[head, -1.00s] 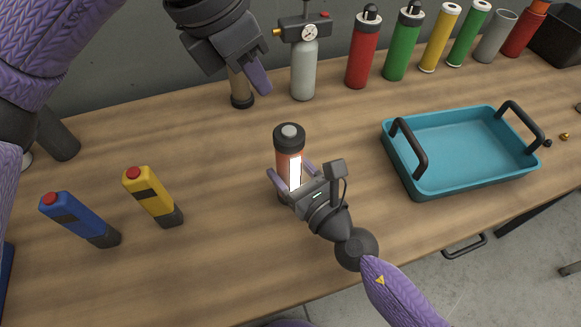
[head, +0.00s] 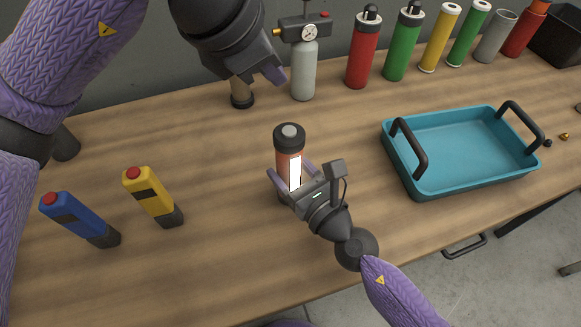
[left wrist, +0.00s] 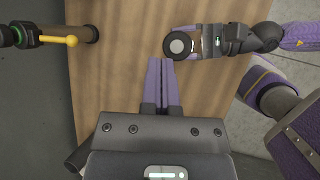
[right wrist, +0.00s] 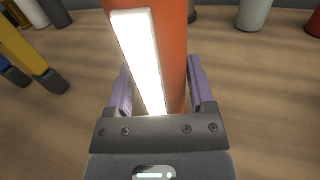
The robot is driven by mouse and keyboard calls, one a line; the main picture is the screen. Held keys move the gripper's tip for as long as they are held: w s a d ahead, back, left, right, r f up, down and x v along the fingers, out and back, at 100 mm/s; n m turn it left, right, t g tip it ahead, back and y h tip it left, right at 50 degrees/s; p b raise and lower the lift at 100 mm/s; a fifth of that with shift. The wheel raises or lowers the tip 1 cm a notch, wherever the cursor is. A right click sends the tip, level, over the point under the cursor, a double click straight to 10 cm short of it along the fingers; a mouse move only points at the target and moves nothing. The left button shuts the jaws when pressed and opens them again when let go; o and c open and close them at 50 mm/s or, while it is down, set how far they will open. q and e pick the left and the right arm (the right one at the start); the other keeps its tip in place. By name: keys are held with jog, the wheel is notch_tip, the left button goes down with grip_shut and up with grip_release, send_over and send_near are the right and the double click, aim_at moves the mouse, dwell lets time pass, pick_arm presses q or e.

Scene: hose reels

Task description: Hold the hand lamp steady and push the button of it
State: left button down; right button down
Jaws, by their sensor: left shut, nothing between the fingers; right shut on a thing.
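The hand lamp (head: 289,150) stands upright on the table, with an orange body, a lit white strip and a black cap with a grey round button (head: 289,130) on top. My right gripper (head: 291,180) is shut around its lower body; the right wrist view shows the orange body (right wrist: 173,60) between the fingers. My left gripper (head: 276,76) is shut and empty, above and behind the lamp, apart from it. In the left wrist view, the closed fingertips (left wrist: 161,62) are beside the lamp's cap (left wrist: 178,45), seen from above.
Yellow (head: 153,196) and blue (head: 80,219) devices with red buttons stand at the left. A grey bottle with a gauge (head: 303,70) and several cylinders line the back. A teal tray (head: 460,150) is at the right. The table around the lamp is clear.

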aim_at(285, 133)
pick_arm(q)
jog(key=f, duration=0.2)
jog(key=d+f+m+t, duration=0.1)
jog(key=f, duration=0.2)
jog(key=f+t+h, duration=0.1)
jog(key=f, duration=0.1)
jog(key=shift+w+d+f+m, duration=0.1)
jog(key=shift+d+f+m, duration=0.1)
jog(key=shift+m, duration=0.2)
dwell(1.7)
jog(key=shift+f, duration=0.4)
jog(key=shift+a+f, duration=0.1)
jog(key=shift+f, duration=0.05)
dwell(0.3)
jog(key=shift+r, duration=0.6)
